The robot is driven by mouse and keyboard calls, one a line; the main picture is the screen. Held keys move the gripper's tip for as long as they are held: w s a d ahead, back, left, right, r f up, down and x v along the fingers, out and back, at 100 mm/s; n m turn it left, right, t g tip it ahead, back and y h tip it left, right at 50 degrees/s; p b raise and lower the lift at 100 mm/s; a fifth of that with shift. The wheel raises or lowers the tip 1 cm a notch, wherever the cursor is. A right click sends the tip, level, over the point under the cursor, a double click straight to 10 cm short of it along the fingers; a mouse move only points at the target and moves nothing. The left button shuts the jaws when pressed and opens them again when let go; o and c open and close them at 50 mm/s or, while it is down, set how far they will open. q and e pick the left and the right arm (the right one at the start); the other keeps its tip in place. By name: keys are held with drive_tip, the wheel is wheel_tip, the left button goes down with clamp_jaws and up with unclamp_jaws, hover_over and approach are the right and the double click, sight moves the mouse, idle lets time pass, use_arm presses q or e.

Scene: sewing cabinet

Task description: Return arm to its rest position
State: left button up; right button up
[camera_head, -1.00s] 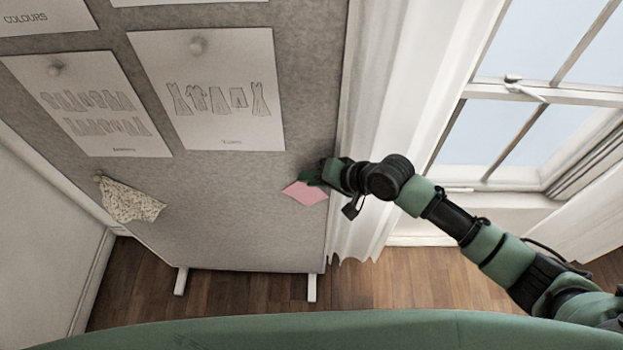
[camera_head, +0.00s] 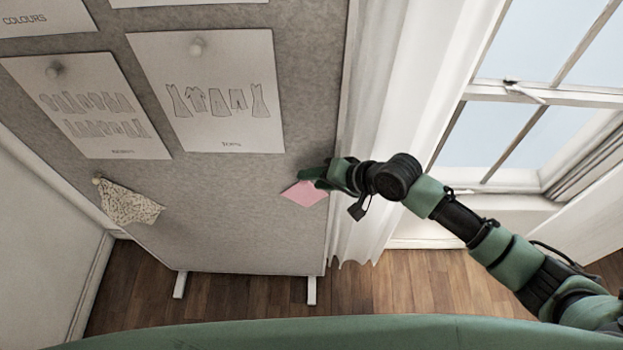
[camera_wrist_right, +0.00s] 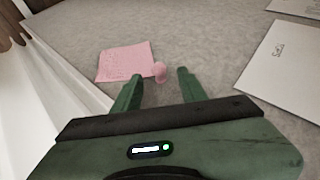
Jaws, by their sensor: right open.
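My right arm reaches in from the right in the head view, and its gripper (camera_head: 322,182) is at the lower right edge of the grey pinboard (camera_head: 230,210). In the right wrist view the gripper (camera_wrist_right: 157,88) is open, with its two green fingers apart and nothing held between them. A pink paper (camera_head: 304,194) is on the board beside the fingertips. In the right wrist view the paper (camera_wrist_right: 122,63) lies just ahead, with a round pink pin (camera_wrist_right: 159,72) at its edge, seen in the gap between the fingers. My left gripper does not show.
A white curtain (camera_head: 372,130) hangs right beside the board, behind my right wrist. A window (camera_head: 530,110) is farther right. Printed sheets (camera_head: 208,95) and a speckled cloth scrap (camera_head: 130,203) are on the board. The wooden floor (camera_head: 420,285) below looks clear.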

drive_tip(key=b+v, duration=0.1)
drive_tip(key=v, duration=0.5)
drive_tip(key=s+f+n+h, duration=0.1)
drive_tip(key=s+f+n, duration=0.15)
drive_tip(key=s, duration=0.45)
drive_tip(key=s+d+f+n+g+h, duration=0.1)
drive_tip(key=s+d+f+h, duration=0.1)
drive_tip(key=s+d+h, duration=0.35)
drive_tip(key=s+d+f+n+g+h, duration=0.1)
drive_tip(key=s+d+f+h, duration=0.1)
drive_tip(key=s+d, duration=0.65)
wheel_tip(320, 180, down, 30)
drive_tip(key=s+g+b, duration=0.1)
drive_tip(key=s+b, duration=0.2)
drive_tip(key=s+d+f+g+b, duration=0.1)
drive_tip(key=s+d+f+b, duration=0.1)
drive_tip(key=s+f, duration=1.4)
wheel_tip(320, 180, down, 2)
drive_tip(key=shift+s+d+f+n+b, duration=0.15)
drive_tip(key=shift+d+n+b, duration=0.1)
drive_tip(key=shift+n+b, duration=0.15)
